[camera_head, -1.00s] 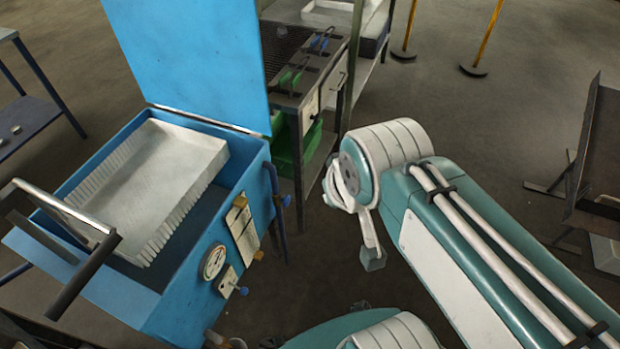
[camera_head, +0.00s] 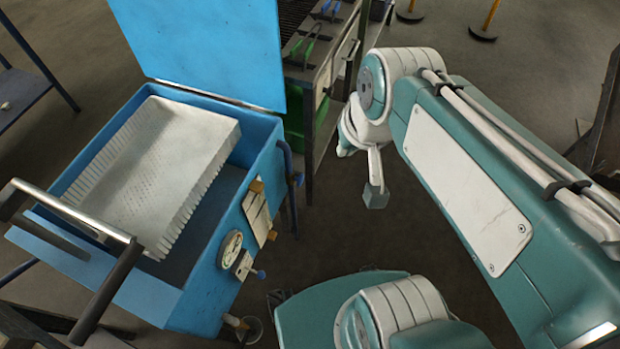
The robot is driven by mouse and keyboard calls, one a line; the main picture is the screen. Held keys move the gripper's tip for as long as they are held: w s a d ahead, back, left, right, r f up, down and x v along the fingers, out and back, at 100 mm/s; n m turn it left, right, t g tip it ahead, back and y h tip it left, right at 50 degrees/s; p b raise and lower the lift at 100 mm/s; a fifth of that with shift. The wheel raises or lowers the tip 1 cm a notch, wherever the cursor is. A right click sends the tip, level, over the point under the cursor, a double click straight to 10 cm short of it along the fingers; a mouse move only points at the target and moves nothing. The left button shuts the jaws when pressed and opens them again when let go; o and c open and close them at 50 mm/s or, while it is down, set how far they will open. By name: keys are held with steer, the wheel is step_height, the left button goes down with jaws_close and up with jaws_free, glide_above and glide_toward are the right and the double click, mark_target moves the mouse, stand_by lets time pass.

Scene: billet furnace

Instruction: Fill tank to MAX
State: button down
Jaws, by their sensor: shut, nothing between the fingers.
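A blue tank (camera_head: 262,178) stands at the left with its blue lid (camera_head: 208,45) raised. A white slotted basket (camera_head: 165,160) sits tilted in its opening. Below the basket I see dark blue inside; I cannot tell whether it is liquid. A round gauge (camera_head: 231,249) and a beige plate (camera_head: 257,212) are on the tank's right side. A small blue-ended fitting (camera_head: 258,274) is beside the gauge. A tap-like fitting (camera_head: 240,324) is low near the tank's corner. No MAX mark is legible.
A metal bar handle (camera_head: 75,220) juts out at the tank's left. Behind stands a workbench (camera_head: 330,72) with green-handled tongs (camera_head: 300,45). A blue shelf (camera_head: 22,100) is at the far left. Bare floor (camera_head: 330,235) lies between the tank and my arm.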

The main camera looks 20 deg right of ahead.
mark_target(303, 177)
steer(key=w+d+f+m+g+y, duration=0.2)
steer(key=w+f+m+y, duration=0.35)
steer(key=w+f, duration=0.45)
steer(key=w+d+f+m+g+y, duration=0.2)
steer(key=w+f+m+y, duration=0.35)
steer(key=w+f, duration=0.4)
steer(key=d+f+m+t+y, duration=0.1)
steer(key=d+f+m+t, duration=0.1)
steer(key=f, duration=0.8)
steer(key=s+d+f+m+t+y, duration=0.1)
steer(key=d+f+m+t, duration=0.2)
steer(key=f, duration=0.7)
steer(key=s+d+f+m+t, duration=0.1)
steer(key=d+f+m+t, duration=0.1)
steer(key=f+m+t, duration=0.3)
step_height(303, 177, down, 5)
steer(key=m, duration=0.3)
steer(key=shift+d+y, duration=0.4)
steer(key=shift+r, duration=0.1)
steer(key=x, duration=1.4)
steer(key=shift+w+r, duration=0.1)
